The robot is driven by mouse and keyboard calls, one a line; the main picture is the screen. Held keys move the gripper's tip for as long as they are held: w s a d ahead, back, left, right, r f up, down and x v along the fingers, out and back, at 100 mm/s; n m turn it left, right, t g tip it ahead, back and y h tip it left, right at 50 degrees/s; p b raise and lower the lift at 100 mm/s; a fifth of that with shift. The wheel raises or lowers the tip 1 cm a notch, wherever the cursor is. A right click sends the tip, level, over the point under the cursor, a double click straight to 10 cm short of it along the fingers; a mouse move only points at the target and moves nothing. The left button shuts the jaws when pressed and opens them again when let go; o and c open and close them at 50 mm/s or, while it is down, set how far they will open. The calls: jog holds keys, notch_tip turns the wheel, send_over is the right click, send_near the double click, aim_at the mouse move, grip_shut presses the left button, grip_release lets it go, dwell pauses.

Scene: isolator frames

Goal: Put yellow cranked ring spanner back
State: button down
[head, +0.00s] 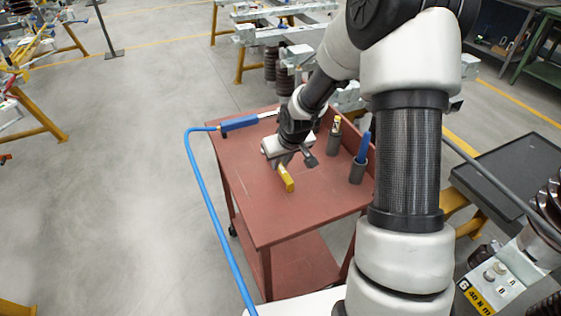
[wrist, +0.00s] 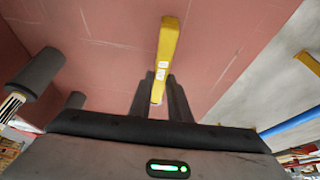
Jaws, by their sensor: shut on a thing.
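The yellow spanner (head: 287,179) shows as a straight yellow bar over the red cart top (head: 262,215). My gripper (head: 281,164) is shut on it near its rear end. In the wrist view the yellow spanner (wrist: 168,45) runs forward from between the dark fingers (wrist: 160,98), with small white labels near the fingers. Its end inside and behind the fingers is hidden. I cannot tell whether it touches the cart top or hangs just above it.
A blue-handled tool (head: 239,124) with a blue hose (head: 199,185) lies at the back left edge. The cart's front is clear.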

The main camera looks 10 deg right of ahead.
jog(key=c, duration=1.7)
grip_release()
jog(key=shift+o, duration=0.2)
jog(key=shift+r+p, duration=0.25)
jog(key=shift+p, duration=0.1)
jog(key=a+p+v, duration=0.1)
jog(key=p+v, duration=0.2)
jog(key=v, duration=0.8)
jog(key=shift+s+d+r, duration=0.2)
jog(key=shift+d+r, duration=0.15)
jog(key=shift+d, duration=0.15)
